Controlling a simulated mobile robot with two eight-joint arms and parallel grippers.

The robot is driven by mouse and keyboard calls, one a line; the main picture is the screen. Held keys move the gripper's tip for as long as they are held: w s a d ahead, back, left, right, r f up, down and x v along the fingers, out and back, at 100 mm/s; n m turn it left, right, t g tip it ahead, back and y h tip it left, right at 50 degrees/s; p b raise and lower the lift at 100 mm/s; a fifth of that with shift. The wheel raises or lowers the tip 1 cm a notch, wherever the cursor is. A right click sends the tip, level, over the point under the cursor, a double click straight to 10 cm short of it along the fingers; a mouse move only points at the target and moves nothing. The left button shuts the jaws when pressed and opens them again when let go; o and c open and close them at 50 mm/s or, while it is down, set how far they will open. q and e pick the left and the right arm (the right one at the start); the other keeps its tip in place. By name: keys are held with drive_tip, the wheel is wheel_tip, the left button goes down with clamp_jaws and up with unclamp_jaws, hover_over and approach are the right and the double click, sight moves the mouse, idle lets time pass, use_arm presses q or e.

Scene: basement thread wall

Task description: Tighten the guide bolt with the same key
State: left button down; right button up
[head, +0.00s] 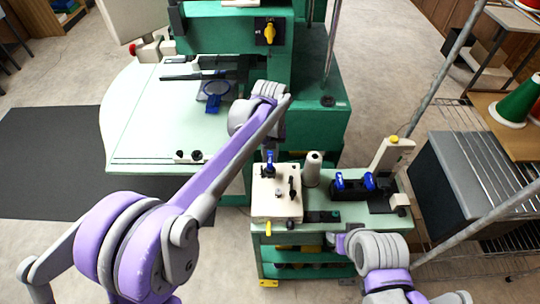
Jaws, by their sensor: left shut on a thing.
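My left arm reaches across the picture, and its gripper (270,146) points down over a cream block (262,206) on the small green bench. It is shut on a small blue-topped piece (269,158), which seems to be the key. The piece stands upright at the block's back edge; whether its tip touches anything is too small to tell. A dark upright fitting (292,188) stands on the block. I cannot make out which part is the guide bolt. My right arm's wrist is at the bench's front right; its fingers are not clearly seen.
A grey-white thread cone (312,169) stands right of the block. A black holder with blue parts (354,185) and a cream post (391,156) are farther right. The green machine (330,90) rises behind. A wire rack (470,185) stands at the right.

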use_arm(q)
drive_tip(key=shift+m, duration=0.5)
drive_tip(key=shift+r, duration=0.1)
drive_tip(key=shift+r+n+p, duration=0.85)
drive_tip(key=shift+r+n, duration=0.35)
drive_tip(key=shift+r, duration=0.75)
use_arm(e)
drive_tip(key=shift+w+r, duration=0.25)
drive_tip(key=shift+r, duration=0.4)
drive_tip(key=shift+w+r, duration=0.25)
drive_tip(key=shift+r, duration=0.35)
